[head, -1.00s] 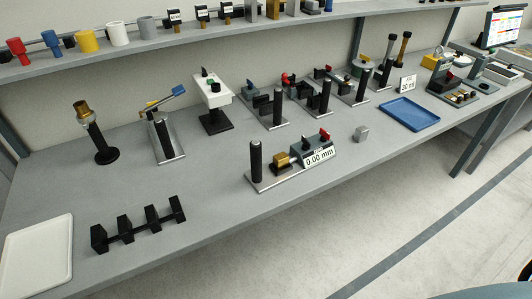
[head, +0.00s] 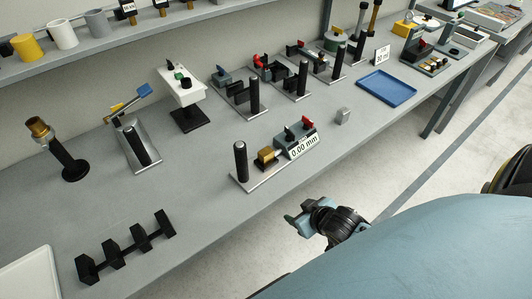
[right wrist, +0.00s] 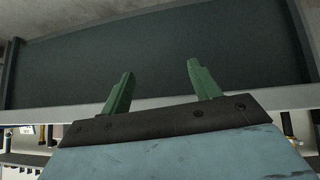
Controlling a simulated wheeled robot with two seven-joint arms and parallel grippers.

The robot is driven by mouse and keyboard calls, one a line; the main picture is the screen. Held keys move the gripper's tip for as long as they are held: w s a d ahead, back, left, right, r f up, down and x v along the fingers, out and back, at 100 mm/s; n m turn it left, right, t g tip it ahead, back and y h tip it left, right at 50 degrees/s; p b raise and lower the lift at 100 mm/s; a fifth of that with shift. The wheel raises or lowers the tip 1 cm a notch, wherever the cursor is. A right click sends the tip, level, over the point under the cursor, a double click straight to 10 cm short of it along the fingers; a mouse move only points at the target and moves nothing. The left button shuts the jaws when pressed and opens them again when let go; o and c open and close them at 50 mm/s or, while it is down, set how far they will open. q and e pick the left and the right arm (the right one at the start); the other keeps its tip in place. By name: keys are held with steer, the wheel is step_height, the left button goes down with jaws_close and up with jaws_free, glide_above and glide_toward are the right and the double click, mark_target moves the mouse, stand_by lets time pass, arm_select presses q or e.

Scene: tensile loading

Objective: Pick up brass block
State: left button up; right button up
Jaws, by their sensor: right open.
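A brass-coloured block (head: 266,157) sits on the small metal fixture (head: 255,183) near the front of the bench, between a black post and a grey unit with a 0.00 mm label. My right gripper (head: 299,212) shows in the head view in front of the bench edge, below and right of that fixture. It is apart from the block. In the right wrist view its two green fingers (right wrist: 160,70) are spread with nothing between them. The block cannot be made out in the right wrist view. My left gripper is not in view.
A small grey cube (head: 343,116) and a blue tray (head: 386,88) lie to the right of the fixture. A black rack (head: 128,247) and a white tray (head: 30,278) are at the left front. Several instruments stand behind. Bench top between rack and fixture is clear.

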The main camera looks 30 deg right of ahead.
step_height(320, 180, up, 9)
steer(key=w+t, duration=0.2)
steer(key=t+y, duration=0.2)
steer(key=t, duration=0.1)
glide_toward(267, 152)
steer(key=shift+n, duration=0.3)
steer(key=x, duration=0.5)
steer(key=shift+w+d, duration=0.15)
steer(key=shift+w, duration=0.3)
steer(key=shift+a+f+x, duration=0.1)
steer(key=shift+a+x, duration=0.05)
steer(key=shift+x, duration=1.45)
steer(key=shift+a+f+x, duration=0.1)
steer(key=shift+x, duration=1.55)
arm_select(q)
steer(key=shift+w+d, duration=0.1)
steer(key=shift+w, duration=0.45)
arm_select(e)
steer(key=shift+s, duration=0.2)
jaws_close()
